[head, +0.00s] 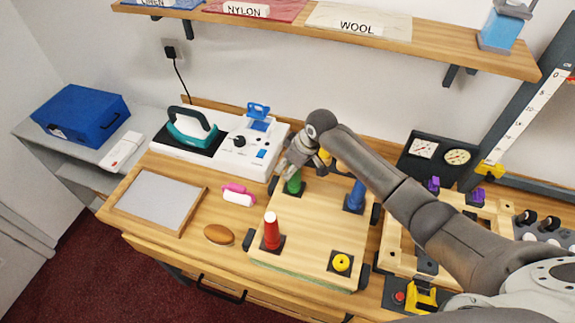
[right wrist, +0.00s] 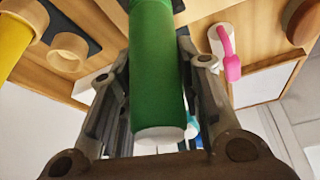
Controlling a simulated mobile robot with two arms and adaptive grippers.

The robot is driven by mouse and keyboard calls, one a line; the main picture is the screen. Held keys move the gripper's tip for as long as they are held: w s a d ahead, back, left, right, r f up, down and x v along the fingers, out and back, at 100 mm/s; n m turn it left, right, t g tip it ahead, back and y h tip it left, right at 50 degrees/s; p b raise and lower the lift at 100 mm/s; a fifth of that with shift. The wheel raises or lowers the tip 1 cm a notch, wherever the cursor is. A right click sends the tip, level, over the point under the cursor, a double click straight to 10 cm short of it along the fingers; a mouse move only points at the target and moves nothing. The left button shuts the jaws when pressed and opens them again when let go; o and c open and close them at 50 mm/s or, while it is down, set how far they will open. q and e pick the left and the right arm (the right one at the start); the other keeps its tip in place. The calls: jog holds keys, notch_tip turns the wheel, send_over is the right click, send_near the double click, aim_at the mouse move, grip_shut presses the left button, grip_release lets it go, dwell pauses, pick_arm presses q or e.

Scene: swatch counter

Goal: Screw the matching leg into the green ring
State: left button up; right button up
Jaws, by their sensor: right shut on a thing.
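My right gripper (head: 294,168) is shut on the green leg (head: 294,185) at the back left corner of the square wooden board (head: 305,215). In the right wrist view the green leg (right wrist: 156,75) lies between both fingers, its pale end toward the palm. The leg looks upright over a dark corner pad; the green ring is not distinguishable, so I cannot tell how the leg sits in it. A red leg (head: 271,232) and a blue leg (head: 356,194) stand at other corners. A yellow ring (head: 341,262) is at the front right corner. My left gripper is not in view.
A teal iron (head: 193,128) and white device (head: 247,142) stand behind left. A pink roller (head: 238,194), brown oval object (head: 218,235) and grey framed panel (head: 160,200) lie left of the board. A yellow piece (head: 324,154) shows beside my arm. Gauges (head: 423,149) stand right.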

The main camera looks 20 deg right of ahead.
jog(key=m, duration=0.1)
jog(key=m+h, duration=0.1)
jog(key=m, duration=0.2)
jog(key=shift+w+d+f+t+h, duration=0.1)
jog(key=shift+d+f+t+h, duration=0.05)
jog(key=shift+d+t+h, duration=0.2)
jog(key=shift+w+d+m+h, duration=0.1)
jog(key=shift+d+m+h, duration=0.1)
jog(key=shift+m, duration=0.45)
jog(key=shift+d+m+h, duration=0.1)
jog(key=shift+m+h, duration=0.05)
jog(key=shift+m, duration=0.5)
jog(key=shift+a, duration=0.1)
jog(key=o, duration=0.9)
